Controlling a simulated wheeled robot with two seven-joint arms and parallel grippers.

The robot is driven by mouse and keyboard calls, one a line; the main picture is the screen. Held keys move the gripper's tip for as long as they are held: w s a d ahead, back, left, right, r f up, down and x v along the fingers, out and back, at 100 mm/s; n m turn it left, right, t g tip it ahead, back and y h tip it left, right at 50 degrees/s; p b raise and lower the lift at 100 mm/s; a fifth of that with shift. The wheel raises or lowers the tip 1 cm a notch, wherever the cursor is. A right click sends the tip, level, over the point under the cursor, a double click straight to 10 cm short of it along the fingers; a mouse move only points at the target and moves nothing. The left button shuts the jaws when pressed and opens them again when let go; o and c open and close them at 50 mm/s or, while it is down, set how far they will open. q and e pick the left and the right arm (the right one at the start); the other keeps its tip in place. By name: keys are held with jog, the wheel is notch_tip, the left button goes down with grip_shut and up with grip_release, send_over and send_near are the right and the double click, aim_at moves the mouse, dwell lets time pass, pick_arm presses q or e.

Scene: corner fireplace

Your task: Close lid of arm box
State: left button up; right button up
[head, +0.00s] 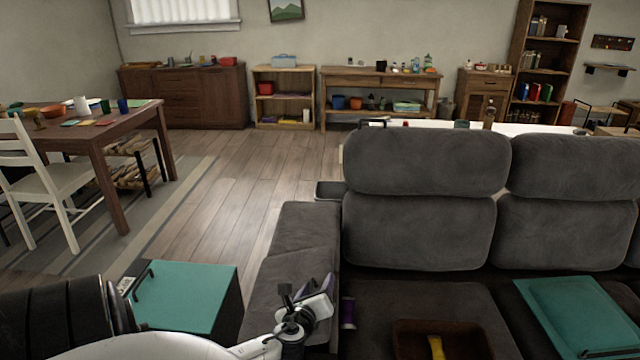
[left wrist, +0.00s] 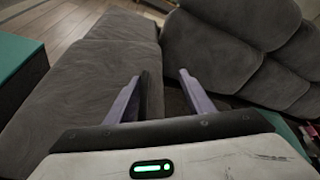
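A dark box with a flat teal top (head: 185,297) stands left of the sofa arm. A thin black handle shows along the top's left edge. It also shows at the left edge of the left wrist view (left wrist: 18,75). A second teal panel (head: 572,312) lies on the sofa seat at right. I cannot tell which of these is the arm box's lid. My left gripper (head: 318,293) is over the front of the grey sofa arm (head: 300,235). In the left wrist view its two purple fingers (left wrist: 157,90) are apart with nothing between them. My right gripper is not in view.
The grey sofa (head: 428,210) fills the right side. A table (head: 125,145) and white chair (head: 50,185) stand at left. The wooden floor between is clear.

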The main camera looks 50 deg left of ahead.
pick_arm(q)
jog(key=shift+w+d+r+t, duration=0.15)
jog(key=shift+d+r, duration=0.15)
jog(key=shift+d, duration=0.15)
jog(key=shift+d+r+t, duration=0.15)
jog(key=shift+d+r, duration=0.1)
jog(key=shift+d, duration=0.2)
jog(key=shift+c, duration=0.3)
jog(key=shift+p+v, duration=0.65)
jog(key=shift+v, duration=0.3)
jog(key=shift+c, duration=0.4)
jog(key=shift+s+d+r, duration=0.1)
jog(key=shift+s+d, duration=0.2)
jog(key=shift+s, duration=0.2)
jog(key=shift+s+d, duration=0.3)
jog(key=shift+s, duration=0.25)
jog(key=shift+c, duration=0.9)
jog(key=shift+v, duration=0.85)
jog(key=shift+s, duration=0.55)
jog(key=shift+s+a+v, duration=0.1)
jog(key=shift+v, duration=0.9)
jog(key=shift+s+a+v, duration=0.1)
jog(key=shift+a+v, duration=0.05)
jog(key=shift+v, duration=0.9)
